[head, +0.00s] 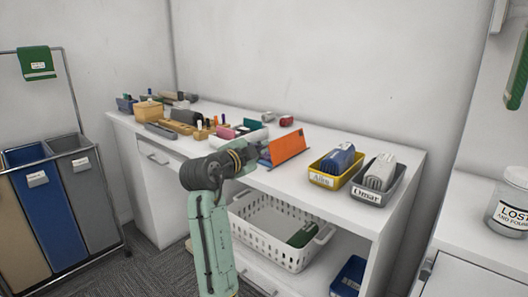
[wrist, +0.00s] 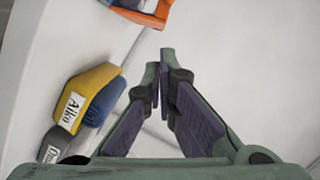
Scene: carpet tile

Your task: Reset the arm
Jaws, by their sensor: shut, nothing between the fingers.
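My arm (head: 212,230), pale green with dark joints, rises in front of the white counter in the head view. Its gripper end is partly hidden behind my own wrist there, near an orange panel (head: 287,148). In the wrist view my gripper (wrist: 158,75) has its fingertips together with nothing between them. The yellow tray labelled Aiko (wrist: 75,98) and the grey tray labelled Omar (wrist: 57,145) show left of the fingers, apart from them.
On the counter (head: 300,190), the yellow tray (head: 325,180) and grey tray (head: 375,195) stand at the right. Several small items crowd the left. A white basket (head: 265,240) sits on the shelf below. Bins (head: 45,200) stand left; a lost-and-found jar (head: 508,205) stands right.

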